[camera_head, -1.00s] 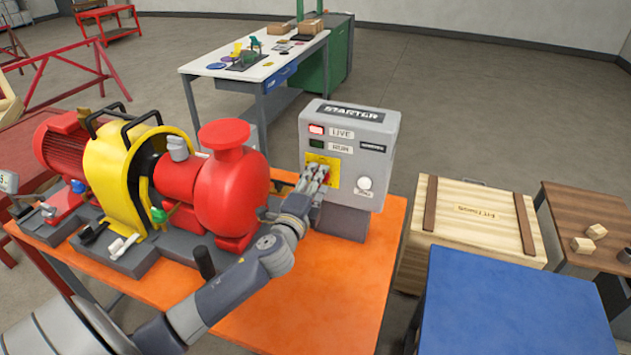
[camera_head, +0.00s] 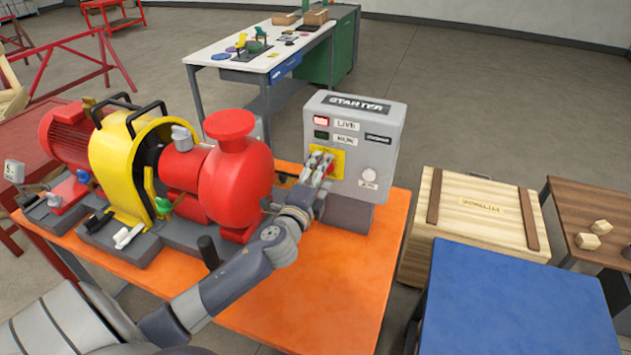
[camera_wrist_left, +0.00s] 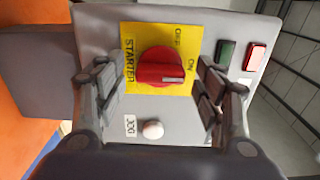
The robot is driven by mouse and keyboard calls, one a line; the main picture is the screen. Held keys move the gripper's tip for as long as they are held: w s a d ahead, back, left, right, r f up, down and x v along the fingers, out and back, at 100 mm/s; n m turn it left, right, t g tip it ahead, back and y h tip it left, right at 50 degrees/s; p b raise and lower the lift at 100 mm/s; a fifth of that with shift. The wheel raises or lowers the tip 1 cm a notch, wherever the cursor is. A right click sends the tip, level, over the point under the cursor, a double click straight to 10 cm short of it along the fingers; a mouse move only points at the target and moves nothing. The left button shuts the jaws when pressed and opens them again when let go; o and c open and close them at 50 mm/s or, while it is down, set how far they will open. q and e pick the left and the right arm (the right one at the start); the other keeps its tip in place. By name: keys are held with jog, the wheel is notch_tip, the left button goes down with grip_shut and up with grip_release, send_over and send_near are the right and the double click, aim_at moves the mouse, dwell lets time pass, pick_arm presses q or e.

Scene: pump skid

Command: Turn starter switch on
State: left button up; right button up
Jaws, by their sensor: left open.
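The grey starter box (camera_head: 345,125) stands on the orange table, with a yellow plate on its front. In the left wrist view the red starter switch knob (camera_wrist_left: 158,66) sits on the yellow plate (camera_wrist_left: 128,88), marked OFF and ON. A pale mark on the knob points right in that view, near the ON label. My left gripper (camera_head: 318,168) is at the plate, also seen in the left wrist view (camera_wrist_left: 160,90). Its fingers are open on either side of the knob, apart from it. The knob is mostly hidden in the head view. My right gripper is not in view.
The red LIVE lamp (camera_head: 320,121) looks lit; the green RUN lamp (camera_head: 321,135) looks dark. A white JOG button (camera_wrist_left: 153,130) is close to the fingers. The red pump (camera_head: 235,175) and yellow guard (camera_head: 125,165) stand left. The orange table front (camera_head: 300,310) is clear.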

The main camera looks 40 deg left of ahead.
pick_arm(q)
jog(key=v, duration=1.1)
jog(key=shift+s+d, duration=0.2)
jog(key=shift+s, duration=0.2)
